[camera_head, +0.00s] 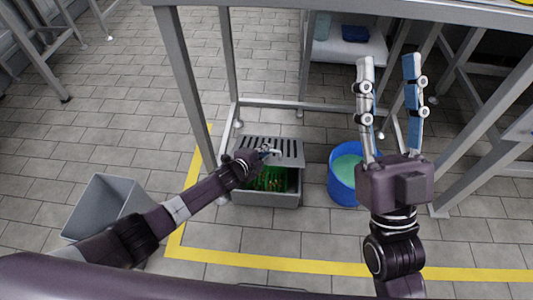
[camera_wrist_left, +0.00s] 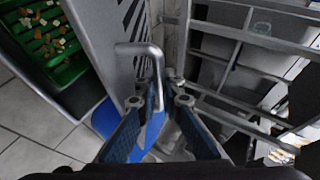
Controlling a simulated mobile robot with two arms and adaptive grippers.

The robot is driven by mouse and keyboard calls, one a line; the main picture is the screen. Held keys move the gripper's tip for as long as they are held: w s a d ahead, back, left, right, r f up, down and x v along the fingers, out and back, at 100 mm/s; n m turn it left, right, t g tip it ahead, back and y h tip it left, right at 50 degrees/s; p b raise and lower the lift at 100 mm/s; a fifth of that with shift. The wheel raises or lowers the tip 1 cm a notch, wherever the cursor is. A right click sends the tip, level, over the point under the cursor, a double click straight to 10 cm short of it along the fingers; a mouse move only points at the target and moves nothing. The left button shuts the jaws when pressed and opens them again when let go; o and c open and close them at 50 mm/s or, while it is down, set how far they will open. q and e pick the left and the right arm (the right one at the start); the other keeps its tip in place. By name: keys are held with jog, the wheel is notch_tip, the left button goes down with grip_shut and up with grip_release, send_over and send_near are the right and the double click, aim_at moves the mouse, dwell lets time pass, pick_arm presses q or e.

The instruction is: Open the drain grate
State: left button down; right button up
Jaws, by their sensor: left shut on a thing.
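The grey slotted drain grate (camera_head: 285,143) is raised at the back of the grey drain box (camera_head: 265,200), so the inside shows. A green basket (camera_head: 265,180) with small brown debris is in the box; it also shows in the left wrist view (camera_wrist_left: 50,35). My left gripper (camera_head: 268,153) is shut on the grate's bent metal handle (camera_wrist_left: 140,48), its fingers (camera_wrist_left: 154,88) close together at the bar. The grate's slots (camera_wrist_left: 130,15) show behind the handle. My right gripper (camera_head: 388,62) is open and empty, fingers apart, in front of the table frame.
A blue bucket (camera_head: 341,185) with greenish content stands right of the drain box. A steel table frame (camera_head: 185,90) rises around and behind the drain. A grey open bin (camera_head: 105,205) stands at left. A yellow floor line (camera_head: 270,262) runs in front; the tiled floor there is clear.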

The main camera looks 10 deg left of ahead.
jog(key=shift+w+a+f+g+h+p, duration=0.2)
jog(key=shift+w+f+g+h+p, duration=0.3)
jog(key=shift+w+f+g, duration=1.05)
jog(key=shift+w+f+t, duration=0.15)
jog(key=shift+f+t, duration=0.1)
jog(key=shift+f, duration=0.1)
